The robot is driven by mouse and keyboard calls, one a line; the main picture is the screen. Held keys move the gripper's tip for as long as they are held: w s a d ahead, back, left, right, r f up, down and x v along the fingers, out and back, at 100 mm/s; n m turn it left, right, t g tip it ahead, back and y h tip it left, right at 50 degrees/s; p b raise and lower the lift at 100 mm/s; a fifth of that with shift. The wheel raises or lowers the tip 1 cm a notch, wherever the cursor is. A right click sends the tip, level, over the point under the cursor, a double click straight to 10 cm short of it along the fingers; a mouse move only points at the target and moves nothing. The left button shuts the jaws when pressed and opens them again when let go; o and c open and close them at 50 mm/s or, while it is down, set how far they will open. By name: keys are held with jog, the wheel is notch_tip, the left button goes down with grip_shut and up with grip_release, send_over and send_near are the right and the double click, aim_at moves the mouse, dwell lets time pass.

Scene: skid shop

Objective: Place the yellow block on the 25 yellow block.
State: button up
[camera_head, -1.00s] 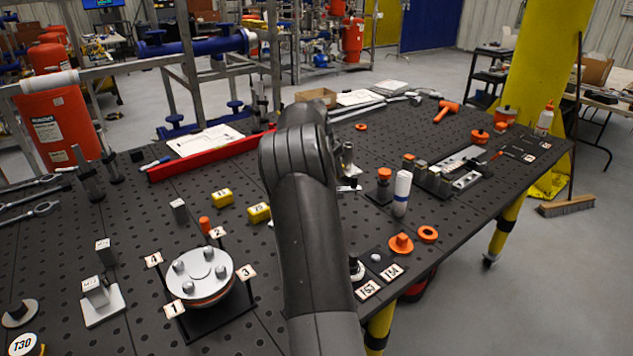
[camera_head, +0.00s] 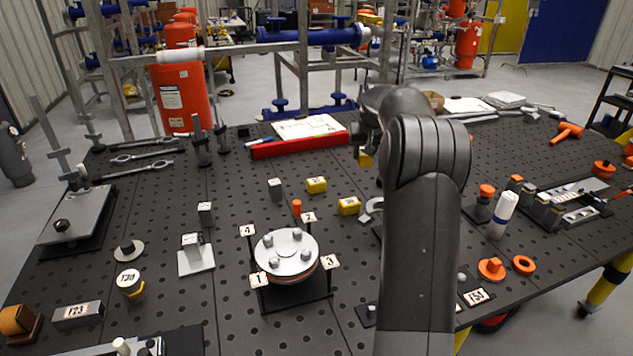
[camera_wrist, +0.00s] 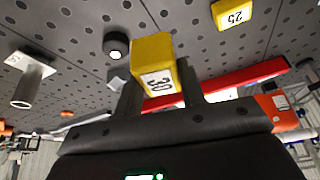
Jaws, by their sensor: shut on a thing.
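My gripper (camera_wrist: 160,90) is shut on a yellow block (camera_wrist: 153,58), whose white label seems to read 30. In the head view this held yellow block (camera_head: 365,159) shows just left of my arm, above the table. The 25 yellow block (camera_wrist: 234,13) lies apart from it at the top right of the wrist view. My arm hides most of the gripper in the head view.
An orange peg (camera_head: 297,207) and a round bolted flange (camera_head: 287,252) stand nearer. A red bar (camera_head: 298,146) lies behind. Orange rings and metal parts fill the table's right side.

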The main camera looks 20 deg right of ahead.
jog(key=w+a+r+n+y, duration=0.1)
jog(key=w+a+n, duration=0.1)
jog(key=a+n, duration=0.15)
send_over(316, 180)
jog(key=shift+m, duration=0.45)
jog(key=f, duration=0.6)
jog(key=shift+s+d+f, duration=0.1)
jog(key=shift+s+f, duration=0.05)
jog(key=shift+s, duration=0.05)
jog(key=shift+f, duration=2.05)
jog(key=shift+f, duration=0.15)
jog(key=o, duration=1)
jog(key=shift+o, duration=0.2)
